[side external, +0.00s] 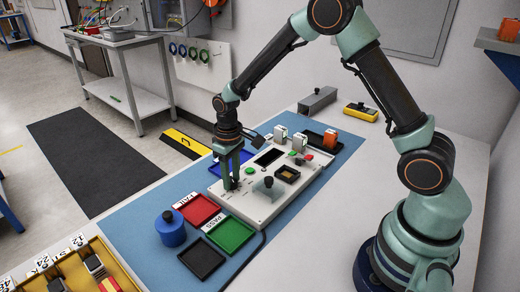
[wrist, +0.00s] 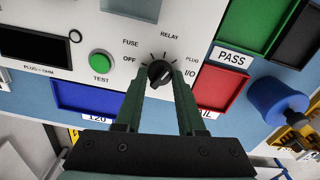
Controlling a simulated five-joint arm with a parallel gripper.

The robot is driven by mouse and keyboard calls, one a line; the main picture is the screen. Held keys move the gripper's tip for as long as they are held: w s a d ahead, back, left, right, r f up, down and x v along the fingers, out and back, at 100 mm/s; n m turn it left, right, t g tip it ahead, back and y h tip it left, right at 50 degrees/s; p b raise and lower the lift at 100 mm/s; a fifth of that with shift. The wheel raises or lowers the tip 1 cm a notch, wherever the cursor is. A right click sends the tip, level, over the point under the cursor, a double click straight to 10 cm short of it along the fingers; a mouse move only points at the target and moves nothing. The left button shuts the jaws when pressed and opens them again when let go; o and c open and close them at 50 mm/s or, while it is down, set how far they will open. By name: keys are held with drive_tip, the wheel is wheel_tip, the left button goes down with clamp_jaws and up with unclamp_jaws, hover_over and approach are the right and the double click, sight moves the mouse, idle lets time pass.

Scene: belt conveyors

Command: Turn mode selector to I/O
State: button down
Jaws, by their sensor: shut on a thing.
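The mode selector is a black round knob (wrist: 160,73) on a white panel (wrist: 95,20). Labels OFF, FUSE, RELAY, PLUG and I/O run around it, with I/O (wrist: 190,73) at its right in the wrist view. I cannot tell for sure which label its pointer faces. My gripper (wrist: 158,78) reaches down to the panel with one finger on each side of the knob, shut on it. In the side view my gripper (side external: 231,184) stands upright at the panel's left part and mostly hides the knob.
A green TEST button (wrist: 101,64) and a dark display are left of the knob in the wrist view. Blue (wrist: 85,97), red (side external: 197,211) and green (side external: 230,234) trays lie near the panel. A blue round container (side external: 171,230) stands at the mat's front left.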

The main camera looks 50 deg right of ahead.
drive_tip(key=m, duration=0.5)
drive_tip(key=shift+s+a+f+m, duration=0.1)
drive_tip(key=shift+s+a+m, duration=0.1)
drive_tip(key=shift+m, duration=0.1)
drive_tip(key=m, duration=0.5)
drive_tip(key=shift+w+g, duration=0.15)
drive_tip(key=shift+g, duration=0.15)
drive_tip(key=shift+m, duration=0.3)
drive_tip(key=c, duration=0.5)
unclamp_jaws()
drive_tip(key=shift+w+d, duration=0.1)
wheel_tip(320, 180, up, 12)
drive_tip(key=shift+w, duration=0.3)
